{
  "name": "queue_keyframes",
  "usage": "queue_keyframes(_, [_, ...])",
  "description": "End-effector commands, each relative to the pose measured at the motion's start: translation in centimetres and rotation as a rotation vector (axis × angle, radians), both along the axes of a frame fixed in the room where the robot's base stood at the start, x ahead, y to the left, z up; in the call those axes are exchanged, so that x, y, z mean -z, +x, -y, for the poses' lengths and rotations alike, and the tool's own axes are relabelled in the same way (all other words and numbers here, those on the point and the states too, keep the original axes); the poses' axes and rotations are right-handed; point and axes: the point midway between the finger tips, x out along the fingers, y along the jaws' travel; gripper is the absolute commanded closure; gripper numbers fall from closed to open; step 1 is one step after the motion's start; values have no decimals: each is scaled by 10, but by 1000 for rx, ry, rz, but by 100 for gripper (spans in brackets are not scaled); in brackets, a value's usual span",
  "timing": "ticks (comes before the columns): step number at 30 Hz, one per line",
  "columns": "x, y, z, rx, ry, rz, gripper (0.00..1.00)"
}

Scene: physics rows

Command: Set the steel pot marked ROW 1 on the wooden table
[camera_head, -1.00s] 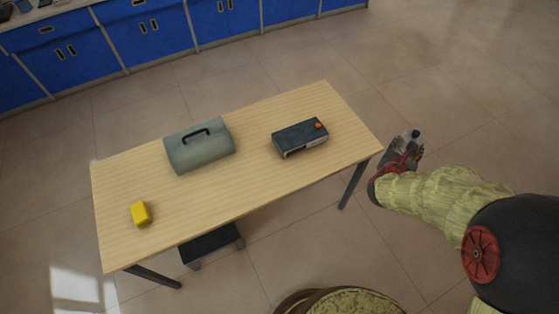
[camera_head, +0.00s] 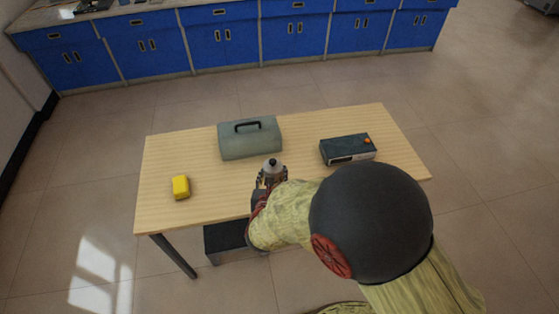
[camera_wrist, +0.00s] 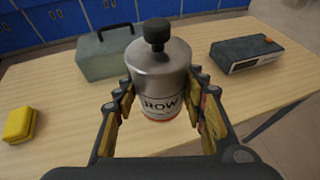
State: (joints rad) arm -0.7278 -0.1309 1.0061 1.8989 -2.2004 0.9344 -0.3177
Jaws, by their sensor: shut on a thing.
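The steel pot (camera_wrist: 160,76) is a small silver canister with a black knob on top and a label reading ROW; any number on the label is not visible. My gripper (camera_wrist: 161,108) is shut on its sides and holds it upright. In the head view, the pot (camera_head: 272,168) and my gripper (camera_head: 270,182) are over the near edge of the wooden table (camera_head: 200,205). I cannot tell the gap between the pot's base and the tabletop. My arm hides part of the table's near right side.
A grey-green toolbox (camera_head: 250,140) stands at the back middle of the table. A dark box with an orange knob (camera_head: 347,149) is on the right, a yellow block (camera_head: 180,187) on the left. Bare wood lies between them. A dark box (camera_head: 226,240) is under the table.

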Motion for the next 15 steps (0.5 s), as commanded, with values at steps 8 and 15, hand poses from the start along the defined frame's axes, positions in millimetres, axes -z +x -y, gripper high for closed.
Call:
queue_keyframes(8, [16, -7, -34, -29, -2, 4, 94])
queue_keyframes(15, [41, 19, -78, -29, -1, 3, 94])
